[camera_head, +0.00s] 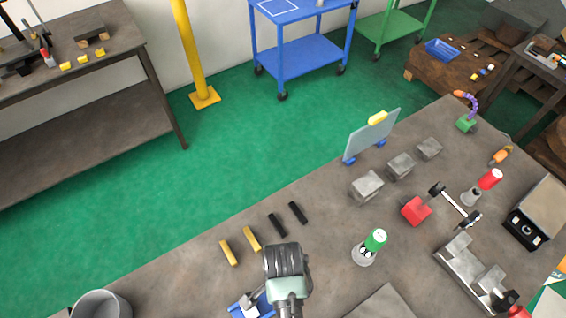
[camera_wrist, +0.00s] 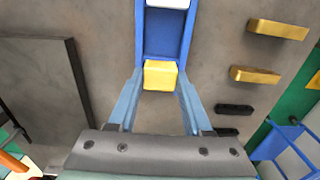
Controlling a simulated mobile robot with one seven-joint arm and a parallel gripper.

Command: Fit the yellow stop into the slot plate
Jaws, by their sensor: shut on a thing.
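The yellow stop (camera_wrist: 160,76) is a small yellow block held between the two light blue fingers of my gripper (camera_wrist: 161,84) in the wrist view. Just beyond it is a blue channel-shaped piece (camera_wrist: 164,36) with raised side walls and a pale block (camera_wrist: 169,3) at its far end; it looks like the slot plate. The stop appears at the near end of this channel; I cannot tell whether it is seated or above it. In the head view the blue piece (camera_head: 262,304) shows at the bottom, and my wrist hides the stop and fingertips.
Two brass-coloured bars (camera_head: 228,252) and two black bars (camera_head: 277,224) lie beside my arm. A green-topped part (camera_head: 376,239) stands to the right, with grey blocks (camera_head: 367,186) farther back. A grey cup (camera_head: 101,304) is at the lower left.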

